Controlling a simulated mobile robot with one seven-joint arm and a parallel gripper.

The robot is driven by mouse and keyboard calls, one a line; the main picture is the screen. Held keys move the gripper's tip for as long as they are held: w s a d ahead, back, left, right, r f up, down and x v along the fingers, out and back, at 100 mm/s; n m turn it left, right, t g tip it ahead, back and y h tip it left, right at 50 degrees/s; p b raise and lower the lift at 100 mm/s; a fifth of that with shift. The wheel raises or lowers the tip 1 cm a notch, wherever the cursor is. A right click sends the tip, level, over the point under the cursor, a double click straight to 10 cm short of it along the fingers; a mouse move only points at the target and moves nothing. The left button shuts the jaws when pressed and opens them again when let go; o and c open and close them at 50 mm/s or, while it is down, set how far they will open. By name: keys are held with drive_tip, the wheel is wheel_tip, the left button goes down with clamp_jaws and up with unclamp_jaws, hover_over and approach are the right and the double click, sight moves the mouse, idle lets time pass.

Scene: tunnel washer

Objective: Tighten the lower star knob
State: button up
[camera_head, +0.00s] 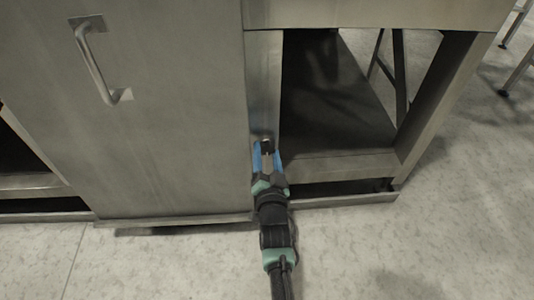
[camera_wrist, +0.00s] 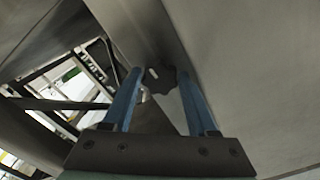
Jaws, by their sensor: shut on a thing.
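The lower star knob (camera_wrist: 166,79) is a small dark knob with a lobed edge and a pale mark on it. It sits low on the narrow steel post (camera_head: 264,85) right of the cabinet panel. My gripper (camera_head: 266,149) reaches the post from the front, its two blue fingers on either side of the knob. In the wrist view my gripper (camera_wrist: 160,77) is shut on the knob, one finger at its left and one at its right. In the head view the fingers hide most of the knob. I cannot tell how far the knob is turned.
A steel panel (camera_head: 150,130) with a bar handle (camera_head: 95,65) stands left of the post. An open bay with a dark sloped plate (camera_head: 325,100) lies to the right, above a low steel rail (camera_head: 340,165). The pale floor (camera_head: 400,245) in front is clear.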

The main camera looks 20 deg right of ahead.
drive_tip(key=shift+m, duration=0.5)
drive_tip(key=o, duration=1.1)
drive_tip(key=shift+s+a+r+p, duration=0.1)
drive_tip(key=shift+s+p, duration=0.35)
drive_tip(key=shift+s, duration=0.1)
drive_tip(key=p+v, duration=0.6)
drive_tip(key=v, duration=0.6)
drive_tip(key=shift+p, duration=0.35)
